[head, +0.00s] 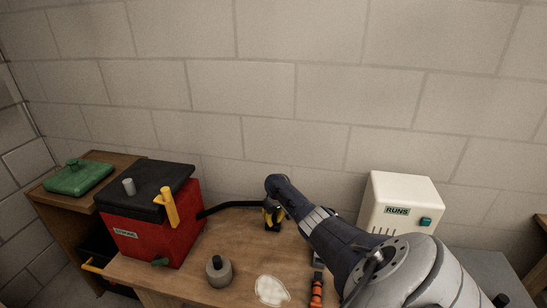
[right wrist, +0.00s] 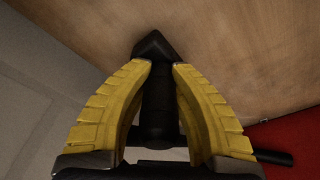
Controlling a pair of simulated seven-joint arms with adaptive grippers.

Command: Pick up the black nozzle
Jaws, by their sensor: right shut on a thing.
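The black nozzle (right wrist: 156,92) is between the two yellow fingers of my right gripper (right wrist: 161,68) in the right wrist view, its pointed tip toward the wooden surface. The fingers are shut on it, one on each side. In the head view, my right gripper (head: 273,216) points down at the back of the wooden table, and the nozzle is mostly hidden by it. I cannot tell whether the nozzle touches the table. A black hose or rod (head: 236,204) runs from the red box toward the gripper. My left gripper is not in view.
A red box (head: 150,232) with a black lid and yellow handle stands left on the wooden table (head: 228,236). A grey round weight (head: 218,270), a whitish patch (head: 271,290) and an orange-black tool (head: 317,288) lie in front. A white unit labelled RUNS (head: 398,192) stands right.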

